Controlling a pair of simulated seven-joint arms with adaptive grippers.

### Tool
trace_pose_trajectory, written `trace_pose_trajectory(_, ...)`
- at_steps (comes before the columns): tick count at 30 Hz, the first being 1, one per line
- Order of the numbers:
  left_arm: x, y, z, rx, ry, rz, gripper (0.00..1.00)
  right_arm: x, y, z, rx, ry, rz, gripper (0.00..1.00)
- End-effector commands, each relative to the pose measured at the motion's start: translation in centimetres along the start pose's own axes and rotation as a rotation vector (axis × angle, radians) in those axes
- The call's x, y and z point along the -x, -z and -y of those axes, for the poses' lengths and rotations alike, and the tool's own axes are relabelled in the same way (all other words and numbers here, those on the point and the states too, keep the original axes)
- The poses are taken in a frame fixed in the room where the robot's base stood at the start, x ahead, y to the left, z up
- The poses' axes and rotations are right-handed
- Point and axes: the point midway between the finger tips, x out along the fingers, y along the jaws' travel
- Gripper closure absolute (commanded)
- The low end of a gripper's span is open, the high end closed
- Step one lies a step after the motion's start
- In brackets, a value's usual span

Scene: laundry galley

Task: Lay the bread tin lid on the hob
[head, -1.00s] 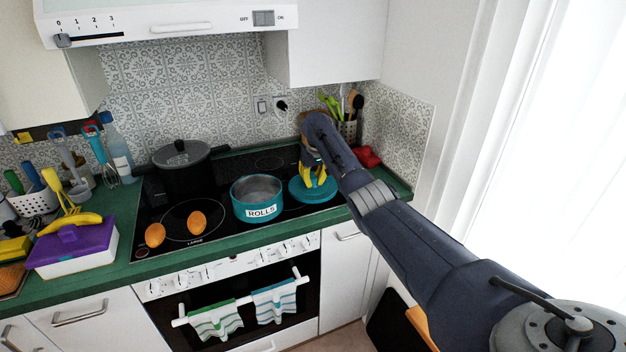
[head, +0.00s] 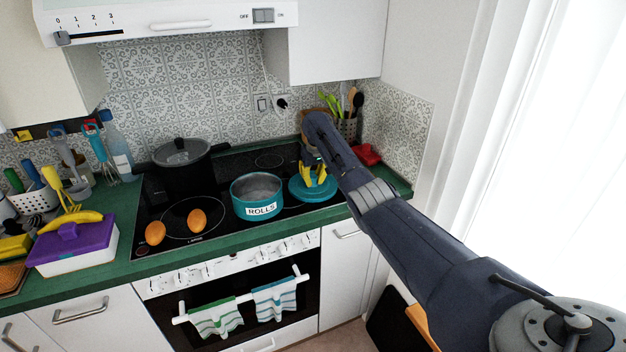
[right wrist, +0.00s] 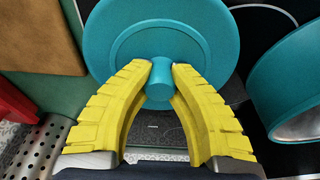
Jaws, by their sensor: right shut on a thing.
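The teal bread tin lid (head: 318,193) lies flat at the right end of the black hob (head: 222,222), or just above it; I cannot tell if it touches. My right gripper (head: 314,180) is over the lid, its yellow fingers shut on the knob. In the right wrist view the fingers (right wrist: 160,75) grip the lid's knob from both sides, and the round lid (right wrist: 190,20) shows beyond them. The teal tin marked ROLLS (head: 257,196) stands open on the hob, just left of the lid. It also shows in the right wrist view (right wrist: 290,75). My left gripper is not in view.
Two brown eggs (head: 155,233) (head: 197,221) lie at the hob's front left. A black lidded pot (head: 183,170) stands behind them. A red object (head: 368,154) and a utensil holder (head: 348,130) are right of the hob. A purple-lidded box (head: 75,246) stands on the left counter.

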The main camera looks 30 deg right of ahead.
Motion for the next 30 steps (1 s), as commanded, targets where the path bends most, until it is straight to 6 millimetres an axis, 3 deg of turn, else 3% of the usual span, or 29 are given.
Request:
trace_pose_trajectory(9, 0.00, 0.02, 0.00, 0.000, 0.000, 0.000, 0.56, -0.35, -0.08, 0.02, 0.000, 0.001, 0.000, 1.00)
trace_pose_trajectory(10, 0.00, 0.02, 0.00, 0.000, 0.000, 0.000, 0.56, -0.34, -0.07, 0.02, 0.000, 0.001, 0.000, 0.80)
trace_pose_trajectory(12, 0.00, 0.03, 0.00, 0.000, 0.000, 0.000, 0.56, -0.34, -0.08, 0.02, 0.000, 0.000, 0.000, 0.72)
trace_pose_trajectory(16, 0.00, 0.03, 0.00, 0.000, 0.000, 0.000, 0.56, -0.33, -0.07, 0.01, 0.000, 0.000, 0.000, 0.57)
trace_pose_trajectory(21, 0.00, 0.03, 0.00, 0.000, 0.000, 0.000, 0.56, -0.32, -0.06, 0.02, 0.000, 0.000, 0.000, 0.57)
trace_pose_trajectory(30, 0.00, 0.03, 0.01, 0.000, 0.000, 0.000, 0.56, -0.31, -0.06, 0.01, -0.001, 0.000, 0.000, 0.18)
